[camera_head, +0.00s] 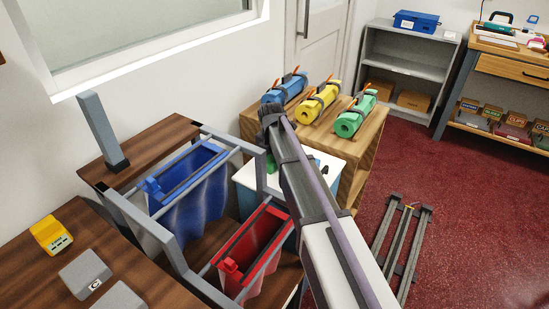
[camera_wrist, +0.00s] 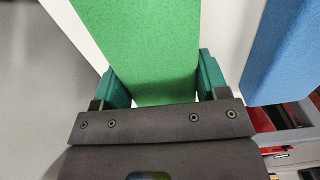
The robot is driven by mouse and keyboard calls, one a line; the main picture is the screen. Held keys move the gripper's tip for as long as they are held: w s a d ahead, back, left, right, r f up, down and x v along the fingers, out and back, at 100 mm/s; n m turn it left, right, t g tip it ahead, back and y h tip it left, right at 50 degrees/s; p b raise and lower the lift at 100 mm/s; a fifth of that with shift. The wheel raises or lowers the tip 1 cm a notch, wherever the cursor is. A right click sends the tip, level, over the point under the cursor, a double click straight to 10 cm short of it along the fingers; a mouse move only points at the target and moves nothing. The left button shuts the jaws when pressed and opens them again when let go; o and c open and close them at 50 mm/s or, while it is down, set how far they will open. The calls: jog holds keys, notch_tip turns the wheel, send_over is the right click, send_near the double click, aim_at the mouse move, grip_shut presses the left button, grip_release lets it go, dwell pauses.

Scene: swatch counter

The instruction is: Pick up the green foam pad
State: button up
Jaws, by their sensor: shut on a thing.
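The green foam pad (camera_wrist: 140,40) fills the upper middle of the wrist view, speckled and block-shaped. My gripper (camera_wrist: 158,78) has one teal finger on each side of it and is shut on it. In the head view my arm reaches over a small white-topped stand (camera_head: 246,176), and a bit of green shows beneath the wrist. My arm hides most of the gripper and pad there, so I cannot tell whether the pad is clear of the surface below.
A blue block (camera_wrist: 282,50) lies close to the right of the pad. A grey rack holds a blue bin (camera_head: 184,178) and a red bin (camera_head: 252,252). Blue, yellow (camera_head: 316,104) and green rolls lie on a wooden cabinet. Grey rails (camera_head: 402,246) lie on the red carpet.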

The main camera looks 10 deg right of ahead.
notch_tip(320, 180, up, 10)
jog(key=p, duration=1)
jog(key=shift+r, duration=0.2)
jog(key=shift+f, duration=0.1)
